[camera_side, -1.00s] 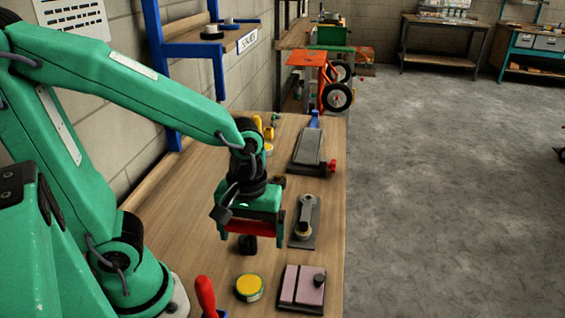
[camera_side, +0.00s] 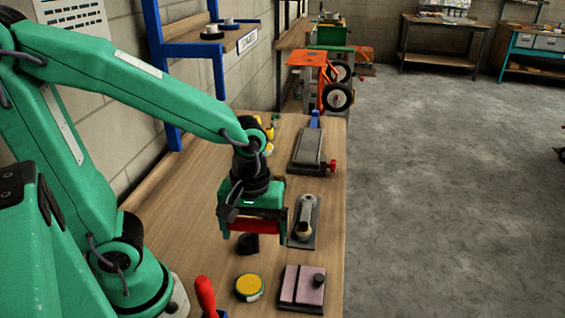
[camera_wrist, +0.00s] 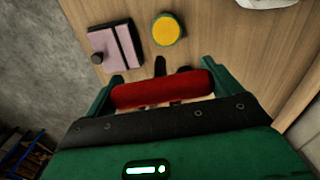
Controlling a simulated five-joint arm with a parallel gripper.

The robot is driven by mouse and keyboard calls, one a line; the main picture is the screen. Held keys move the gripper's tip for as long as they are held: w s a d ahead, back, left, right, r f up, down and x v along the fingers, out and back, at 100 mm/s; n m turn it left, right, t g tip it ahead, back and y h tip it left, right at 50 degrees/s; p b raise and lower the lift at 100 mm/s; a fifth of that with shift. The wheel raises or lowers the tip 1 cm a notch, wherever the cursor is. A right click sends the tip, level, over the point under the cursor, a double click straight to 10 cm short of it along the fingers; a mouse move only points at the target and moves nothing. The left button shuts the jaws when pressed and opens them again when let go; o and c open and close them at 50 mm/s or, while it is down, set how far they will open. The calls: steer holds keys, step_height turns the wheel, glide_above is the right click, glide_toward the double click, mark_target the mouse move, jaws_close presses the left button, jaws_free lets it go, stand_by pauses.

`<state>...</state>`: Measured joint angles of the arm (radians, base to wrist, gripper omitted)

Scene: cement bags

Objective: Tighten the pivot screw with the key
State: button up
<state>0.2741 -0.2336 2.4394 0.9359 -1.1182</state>
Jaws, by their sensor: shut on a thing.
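My gripper (camera_side: 252,226) is over the bench with its green fingers shut on a red bar-shaped handle (camera_wrist: 162,89), which I take to be the key's. The handle also shows in the side view (camera_side: 257,226), lying level across the fingers. Its lower end is hidden. A grey plate with a lever (camera_side: 307,205) and a round pivot end (camera_side: 302,230) lies just right of my gripper. I cannot make out the pivot screw itself. A small black block (camera_side: 247,244) stands on the bench below my gripper; I cannot tell whether the key touches it.
A yellow-topped round tin (camera_side: 249,287) and a plate with pink pads and a black knob (camera_side: 302,289) are at the near end. A red upright handle (camera_side: 205,296) is near my base. A grey block with a red knob (camera_side: 309,150) lies farther back.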

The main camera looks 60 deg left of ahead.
steer(key=w+a+r+n, duration=0.1)
steer(key=w+a+n, duration=0.1)
steer(key=w+n, duration=0.6)
steer(key=n, duration=0.9)
glide_above(303, 227)
steer(key=shift+f, duration=0.35)
steer(key=shift+f, duration=0.2)
steer(key=shift+f, duration=2.7)
steer(key=shift+f, duration=1.05)
steer(key=shift+d+m, duration=0.1)
steer(key=shift+m, duration=0.7)
stand_by(0.8)
